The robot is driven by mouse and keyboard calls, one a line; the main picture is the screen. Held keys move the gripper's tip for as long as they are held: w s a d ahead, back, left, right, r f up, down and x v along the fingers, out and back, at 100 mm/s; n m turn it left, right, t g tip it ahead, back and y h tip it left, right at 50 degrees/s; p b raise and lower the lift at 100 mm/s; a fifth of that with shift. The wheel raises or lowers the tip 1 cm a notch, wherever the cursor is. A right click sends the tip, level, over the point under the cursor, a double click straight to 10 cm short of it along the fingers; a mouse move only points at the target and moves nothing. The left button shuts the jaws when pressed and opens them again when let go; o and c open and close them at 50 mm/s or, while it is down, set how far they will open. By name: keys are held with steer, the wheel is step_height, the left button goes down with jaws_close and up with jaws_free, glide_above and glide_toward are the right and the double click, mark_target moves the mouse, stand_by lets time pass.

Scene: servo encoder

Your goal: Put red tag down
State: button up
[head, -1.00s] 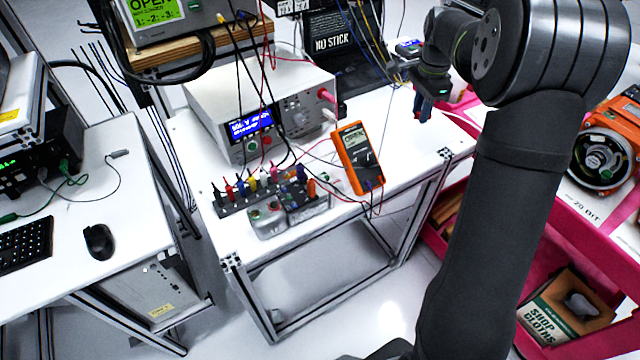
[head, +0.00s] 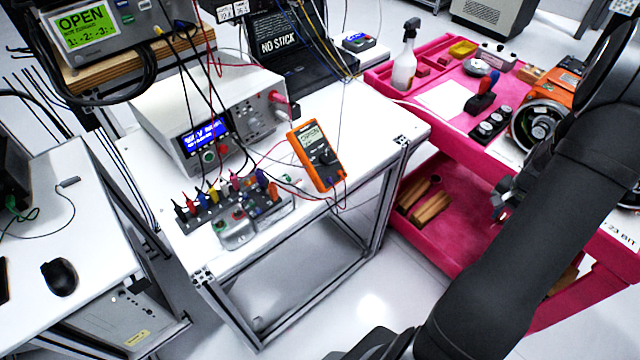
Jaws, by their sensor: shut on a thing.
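My dark arm (head: 545,235) rises from the bottom and crosses the right side of the head view. I cannot make out a red tag for certain, or anything in the jaws. Small red blocks (head: 423,71) lie in the upper tray of the pink cart (head: 408,174). A red piece (head: 277,97) sits at the right front of the bench power supply (head: 165,113).
An orange multimeter (head: 316,158) and a row of colored plugs (head: 222,196) are on the white bench (head: 375,128). The bench's right end is fairly clear.

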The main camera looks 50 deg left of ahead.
steer(key=s+d+f, duration=0.1)
steer(key=d+f, duration=0.1)
steer(key=d, duration=0.3)
steer(key=s+a+r+n, duration=0.35)
steer(key=a+n, duration=0.25)
steer(key=a, duration=0.2)
steer(key=s+a+r+n, duration=0.3)
steer(key=a+r+n, duration=0.1)
steer(key=a+n, duration=0.35)
steer(key=s+a+r+n, duration=0.3)
steer(key=a+r+n, duration=0.15)
steer(key=a, duration=0.35)
steer(key=s+a+r+n, duration=0.65)
steer(key=s+n, duration=0.25)
steer(key=s, duration=0.2)
steer(key=s+a+r+n, duration=0.5)
steer(key=s+a+n, duration=0.2)
steer(key=s+n, duration=0.25)
glide_above(286, 185)
step_height(286, 185, down, 7)
steer(key=shift+f, duration=2.15)
